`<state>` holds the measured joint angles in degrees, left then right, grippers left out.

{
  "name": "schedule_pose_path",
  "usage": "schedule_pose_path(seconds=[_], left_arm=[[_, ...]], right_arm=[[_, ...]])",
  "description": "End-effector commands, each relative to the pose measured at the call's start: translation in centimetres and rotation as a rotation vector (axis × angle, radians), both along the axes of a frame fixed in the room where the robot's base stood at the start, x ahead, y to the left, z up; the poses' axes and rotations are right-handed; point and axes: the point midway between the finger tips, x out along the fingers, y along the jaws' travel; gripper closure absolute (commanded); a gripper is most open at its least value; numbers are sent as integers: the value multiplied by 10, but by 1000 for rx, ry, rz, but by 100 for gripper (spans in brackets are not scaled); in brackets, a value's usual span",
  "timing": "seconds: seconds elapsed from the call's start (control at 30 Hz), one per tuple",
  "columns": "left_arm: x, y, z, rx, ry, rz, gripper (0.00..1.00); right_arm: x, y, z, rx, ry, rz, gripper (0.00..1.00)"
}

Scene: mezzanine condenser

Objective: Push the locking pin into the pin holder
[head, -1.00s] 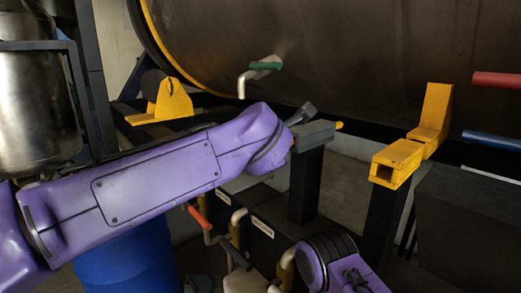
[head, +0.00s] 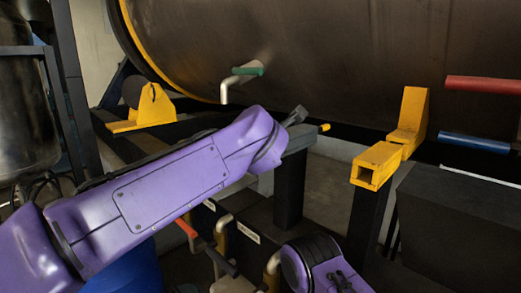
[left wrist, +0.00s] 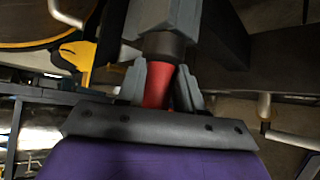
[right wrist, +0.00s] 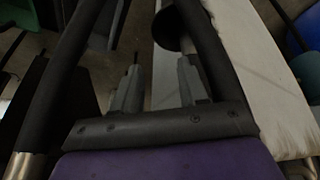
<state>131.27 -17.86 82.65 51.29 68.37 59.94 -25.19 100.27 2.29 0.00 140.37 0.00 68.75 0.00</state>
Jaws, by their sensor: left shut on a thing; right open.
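The locking pin's red handle (left wrist: 158,88) shows in the left wrist view between the two grey fingers of my left gripper (left wrist: 168,86), which is shut on it. A dark collar (left wrist: 164,47) lies beyond the handle, against a grey block that looks like the pin holder (left wrist: 168,14). In the head view the grey holder (head: 300,138) sits on a black post, largely behind my left arm. A small yellow tip (head: 325,127) shows at its right end; I cannot tell whether it belongs to the pin. My right gripper (right wrist: 155,88) is open and empty.
A yellow bracket with a square opening (head: 377,164) stands right of the holder. A large dark tank (head: 330,60) fills the back. Red (head: 483,86) and blue (head: 474,142) bars are at right. Dark pipes (right wrist: 55,75) lie close to my right gripper.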

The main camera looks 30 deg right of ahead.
Motion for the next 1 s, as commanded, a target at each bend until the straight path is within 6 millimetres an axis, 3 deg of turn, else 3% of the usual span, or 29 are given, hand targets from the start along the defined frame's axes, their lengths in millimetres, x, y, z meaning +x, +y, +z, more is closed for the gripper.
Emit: schedule_pose_path(seconds=[0.17, 0.2, 0.27, 0.63, 1.0], left_arm=[[0, 0, 2, -2, -2, 1, 100], [0, 0, 2, -2, -2, 1, 51], [0, 1, 2, -2, -2, 1, 35], [-7, 4, 1, 0, -1, 0, 35], [-71, 42, 34, -2, -4, 0, 35]], right_arm=[[0, 0, 0, 0, 0, 0, 57], [0, 0, 0, 0, 0, 0, 57], [0, 0, 0, 0, 0, 0, 57], [0, 0, -9, 0, 0, 0, 57], [0, 0, -47, 0, 0, 0, 57]])
